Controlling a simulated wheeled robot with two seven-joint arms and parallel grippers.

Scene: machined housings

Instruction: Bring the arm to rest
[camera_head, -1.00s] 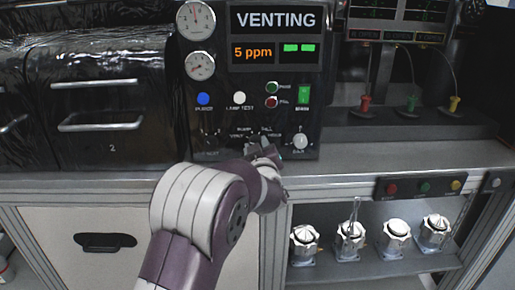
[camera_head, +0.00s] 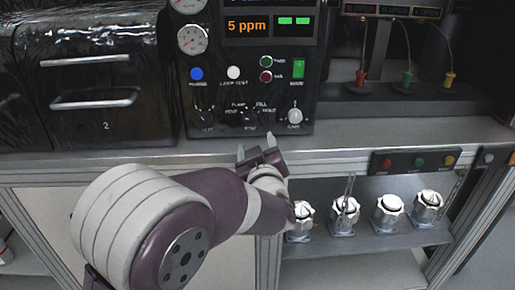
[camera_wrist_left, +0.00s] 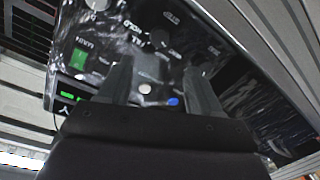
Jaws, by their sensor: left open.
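My left gripper (camera_head: 255,150) is open and empty, just in front of the bench edge and below the control panel (camera_head: 222,100). Its two fingers stand apart with nothing between them, and they also show in the left wrist view (camera_wrist_left: 158,85). The mode knob (camera_head: 250,117) on the panel is behind and above the fingertips, apart from them as far as I can tell. My left arm (camera_head: 190,215) comes in from the lower left. My right gripper is not in view.
The bench top (camera_head: 400,132) is clear to the right. Several housings with silver caps (camera_head: 390,206) stand on the shelf below. A button box (camera_head: 418,160) sits on the bench's front edge. A black drawer unit (camera_head: 95,70) stands at left.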

